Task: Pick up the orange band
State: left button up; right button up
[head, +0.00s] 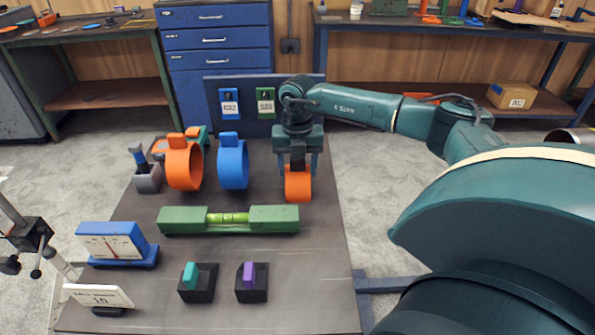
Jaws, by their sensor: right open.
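A large orange ring-shaped band (183,166) stands upright at the back left of the table, with a tab on top. A smaller orange piece (298,187) sits further right, directly below my right gripper (297,168). The right gripper points down, with its fingers apart on either side of a dark part above this orange piece. Whether the fingers touch it I cannot tell. The piece's upper part is hidden by the gripper. A blue band (232,166) stands upright between the two orange things. My left gripper is not in view.
A green level (228,220) lies in front of the bands. A blue gauge (115,243), a white sign (98,297) and two black blocks with teal (191,276) and purple (248,275) levers stand nearer. A dark panel (300,92) rises behind. The table's right front is clear.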

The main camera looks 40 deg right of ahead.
jog(key=c, duration=0.6)
jog(key=shift+r, duration=0.15)
